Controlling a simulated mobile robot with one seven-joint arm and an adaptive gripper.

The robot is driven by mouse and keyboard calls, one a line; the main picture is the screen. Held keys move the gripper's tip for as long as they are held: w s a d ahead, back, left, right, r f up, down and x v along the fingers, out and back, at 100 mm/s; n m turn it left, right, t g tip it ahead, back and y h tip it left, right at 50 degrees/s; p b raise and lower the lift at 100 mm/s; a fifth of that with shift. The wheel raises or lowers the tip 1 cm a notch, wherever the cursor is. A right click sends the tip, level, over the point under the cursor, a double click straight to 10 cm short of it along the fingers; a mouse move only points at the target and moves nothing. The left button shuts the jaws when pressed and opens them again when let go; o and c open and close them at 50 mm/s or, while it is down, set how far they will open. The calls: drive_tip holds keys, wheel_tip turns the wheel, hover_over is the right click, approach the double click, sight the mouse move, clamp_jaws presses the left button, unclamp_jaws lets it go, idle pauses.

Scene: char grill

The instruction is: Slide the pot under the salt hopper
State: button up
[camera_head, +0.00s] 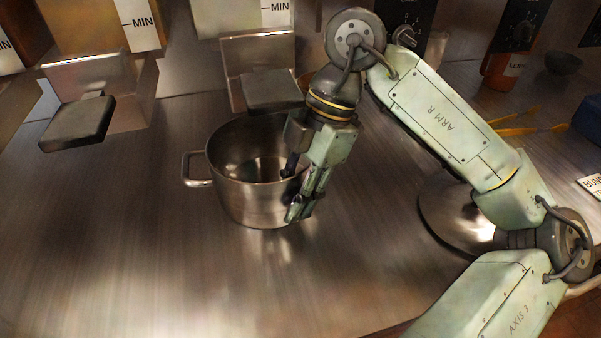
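The steel pot (252,203) stands upright on the metal counter, open at the top and apparently empty. One loop handle (196,168) sticks out to its left; its right side is partly hidden by my gripper. My gripper (293,190) points down at the pot's right rim, one dark finger inside the wall and the pale green finger parts outside. Whether they are clamped on the wall cannot be told. A hopper with pale contents (214,20), marked MIN, is behind the pot; no label reading salt shows. Its dark paddle (270,90) is just behind the pot's rim.
A hopper with orange contents (90,28) and its paddle (78,123) stand at the left. An orange bottle (499,72), yellow-handled tongs (518,130) and a dark bowl (564,63) are at the right. The counter (120,240) is clear left and in front of the pot.

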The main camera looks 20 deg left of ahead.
drive_tip(key=shift+f, duration=0.15)
clamp_jaws()
idle(1.0)
